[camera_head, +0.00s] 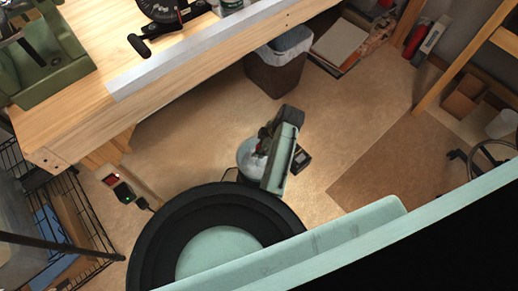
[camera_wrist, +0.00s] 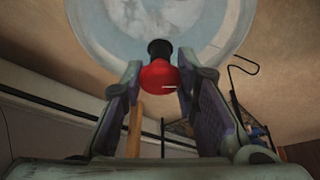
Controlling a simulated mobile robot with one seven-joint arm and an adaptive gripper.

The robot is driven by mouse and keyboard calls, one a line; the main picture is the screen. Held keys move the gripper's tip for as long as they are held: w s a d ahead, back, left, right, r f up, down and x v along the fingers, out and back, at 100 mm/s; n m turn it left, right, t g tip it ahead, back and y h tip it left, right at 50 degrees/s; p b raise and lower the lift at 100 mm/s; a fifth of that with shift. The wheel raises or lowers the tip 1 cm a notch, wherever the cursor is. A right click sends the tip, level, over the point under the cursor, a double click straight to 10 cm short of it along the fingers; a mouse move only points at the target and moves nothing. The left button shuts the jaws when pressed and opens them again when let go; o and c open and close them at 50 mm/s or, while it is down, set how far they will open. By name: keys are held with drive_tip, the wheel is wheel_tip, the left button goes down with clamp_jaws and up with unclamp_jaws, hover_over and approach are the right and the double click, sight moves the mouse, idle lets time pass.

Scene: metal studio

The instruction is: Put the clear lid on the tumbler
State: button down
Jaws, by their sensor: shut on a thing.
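The clear lid is a pale, see-through round disc (camera_wrist: 160,22) with a red knob (camera_wrist: 158,76) on a short black neck. My gripper (camera_wrist: 160,66) has its two fingers on either side of the red knob and is shut on it. In the head view my gripper (camera_head: 265,147) hangs above the floor, and the lid (camera_head: 247,156) shows partly at its left, with the rest hidden behind the gripper. I cannot make out a tumbler for certain. A pale container (camera_head: 230,4) on the workbench is cut off by the top edge.
The wooden workbench (camera_head: 215,62) has a metal front strip, a green bin (camera_head: 50,55) and a black tool (camera_head: 160,15). A waste bin (camera_head: 277,68) stands beneath it. A wire rack (camera_head: 75,215) is at the left. Open floor (camera_head: 190,150) lies around my gripper.

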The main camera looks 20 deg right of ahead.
drive_tip(key=shift+w, duration=0.45)
drive_tip(key=shift+w+f+p, duration=0.15)
drive_tip(key=shift+f+p, duration=0.2)
drive_tip(key=shift+f, duration=1.45)
drive_tip(key=c, duration=1.2)
unclamp_jaws()
drive_tip(key=shift+c, duration=0.2)
drive_tip(key=v, duration=1.2)
drive_tip(key=shift+b, duration=0.45)
